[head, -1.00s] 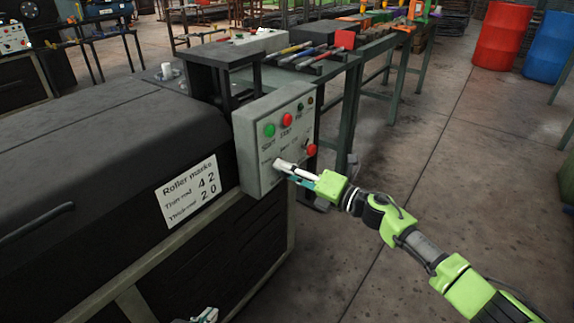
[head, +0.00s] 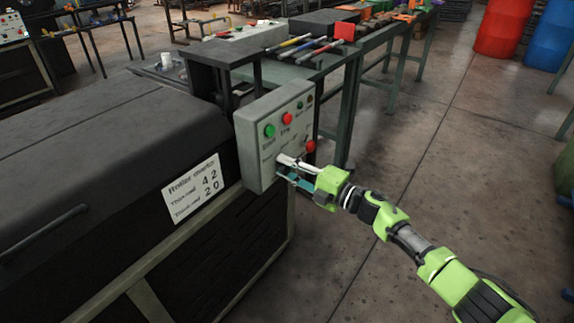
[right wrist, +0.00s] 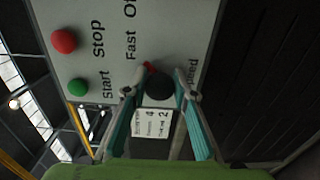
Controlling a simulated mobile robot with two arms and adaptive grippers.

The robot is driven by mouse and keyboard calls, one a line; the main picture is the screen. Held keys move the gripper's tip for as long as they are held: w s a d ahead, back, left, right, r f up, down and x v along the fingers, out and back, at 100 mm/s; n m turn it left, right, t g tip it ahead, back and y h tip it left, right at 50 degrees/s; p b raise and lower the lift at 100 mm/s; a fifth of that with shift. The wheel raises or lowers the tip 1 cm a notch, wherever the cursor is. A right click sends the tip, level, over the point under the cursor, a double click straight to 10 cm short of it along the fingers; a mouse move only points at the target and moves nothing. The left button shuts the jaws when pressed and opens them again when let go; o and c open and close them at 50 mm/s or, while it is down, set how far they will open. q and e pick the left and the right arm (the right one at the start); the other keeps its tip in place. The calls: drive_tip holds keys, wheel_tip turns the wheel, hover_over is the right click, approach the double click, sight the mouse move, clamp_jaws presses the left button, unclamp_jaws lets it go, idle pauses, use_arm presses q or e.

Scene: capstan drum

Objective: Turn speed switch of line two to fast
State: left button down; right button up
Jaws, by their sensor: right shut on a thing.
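The grey control box (head: 262,150) is fixed to the near machine's end, with a green Start button (head: 269,131) and red Stop button (head: 287,118). In the right wrist view, a round black speed switch (right wrist: 160,86) with a red mark sits between my fingers. The mark is at its upper left edge, on the side of the word Fast (right wrist: 131,45); the label Speed is partly covered. My right gripper (head: 283,168) is at the box's lower face, shut on the switch, which it hides in the head view. My left gripper is out of view.
A white roller marks sign (head: 192,188) is on the dark machine beside the box. A red knob (head: 310,146) sits on the box's right edge. A green-framed bench (head: 345,100) with tools stands behind. The floor at right is clear up to the red barrel (head: 503,27).

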idle(0.5)
drive_tip(key=o, duration=1.1)
drive_tip(key=shift+d, duration=0.1)
drive_tip(key=v, duration=1.2)
